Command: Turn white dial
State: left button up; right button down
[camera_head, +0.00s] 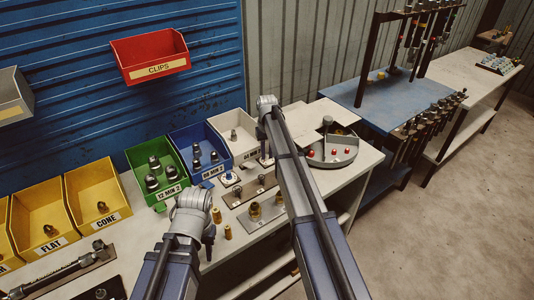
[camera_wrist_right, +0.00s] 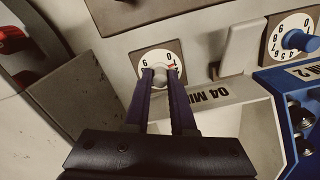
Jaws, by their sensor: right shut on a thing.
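A red mark shows just right of the knob, near the digits 0 and 1. My right gripper (camera_wrist_right: 161,79) is shut on the white dial, with one dark finger on each side of the knob. In the head view my right arm hides the dial and the right fingertips. My left gripper (camera_head: 209,240) is low over the bench's front edge, away from the dial. Its fingers are too small to read.
A blue dial (camera_wrist_right: 296,40) sits on a similar plate to the right in the wrist view. The white 04 MIN bin (camera_wrist_right: 215,115) and the blue bin (camera_head: 200,151) are close by. A round grey tray (camera_head: 333,151) with red parts stands right of my right arm.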

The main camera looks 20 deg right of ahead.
aim_at(267, 154)
jog(key=c, duration=0.8)
grip_release()
jog(key=shift+o, duration=0.2)
notch_tip(267, 154, up, 8)
jog(key=p, duration=0.8)
pick_arm(q)
notch_tip(267, 154, up, 8)
pick_arm(e)
jog(key=shift+f, duration=0.1)
pick_arm(q)
jog(key=shift+f, duration=0.15)
